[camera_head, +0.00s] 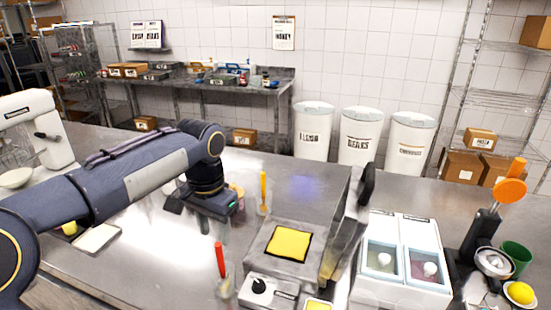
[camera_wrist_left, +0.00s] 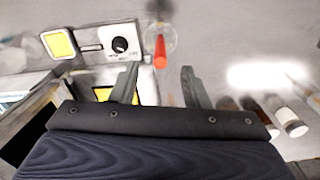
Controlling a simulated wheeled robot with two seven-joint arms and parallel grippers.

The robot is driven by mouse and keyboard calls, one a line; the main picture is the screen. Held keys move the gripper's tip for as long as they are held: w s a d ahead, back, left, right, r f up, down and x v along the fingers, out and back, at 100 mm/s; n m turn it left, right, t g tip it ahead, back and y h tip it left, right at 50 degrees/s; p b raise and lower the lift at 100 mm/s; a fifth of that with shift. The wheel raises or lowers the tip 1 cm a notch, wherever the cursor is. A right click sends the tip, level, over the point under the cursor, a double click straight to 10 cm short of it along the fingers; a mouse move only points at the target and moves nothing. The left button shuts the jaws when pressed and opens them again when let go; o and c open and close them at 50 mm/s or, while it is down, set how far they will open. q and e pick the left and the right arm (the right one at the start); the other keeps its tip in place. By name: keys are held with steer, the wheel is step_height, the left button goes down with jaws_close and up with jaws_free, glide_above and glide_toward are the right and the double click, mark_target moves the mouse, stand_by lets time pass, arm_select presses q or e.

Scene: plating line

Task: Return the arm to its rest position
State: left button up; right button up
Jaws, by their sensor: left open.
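My left arm comes in from the left in the head view, over the steel counter (camera_head: 120,270). My left gripper (camera_head: 204,222) hangs down above the counter, left of a clear cup with a yellow-handled tool (camera_head: 263,188). In the left wrist view my left gripper (camera_wrist_left: 158,90) has its two fingers apart with nothing held between them. A red-handled tool (camera_wrist_left: 160,55) in a clear cup shows beyond the fingers. My right gripper is not in view.
A steel unit with a yellow square top (camera_head: 288,243) stands right of the gripper, with a black knob (camera_head: 259,286) before it. A white two-well machine (camera_head: 402,290) stands further right. A white mixer (camera_head: 38,135) is at the far left. Free counter lies behind the yellow tool.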

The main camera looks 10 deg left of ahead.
arm_select(q)
steer(key=s+f+n+t+h, duration=0.2)
steer(key=s+f, duration=0.2)
steer(key=s, duration=0.6)
steer(key=s+d+f+n+t+h, duration=0.1)
steer(key=s+f+n+t, duration=0.2)
steer(key=s, duration=0.8)
steer(key=shift+s+f+n+h, duration=0.15)
steer(key=shift+f+n+h, duration=0.15)
steer(key=shift+f+h, duration=0.1)
steer(key=shift+d, duration=0.1)
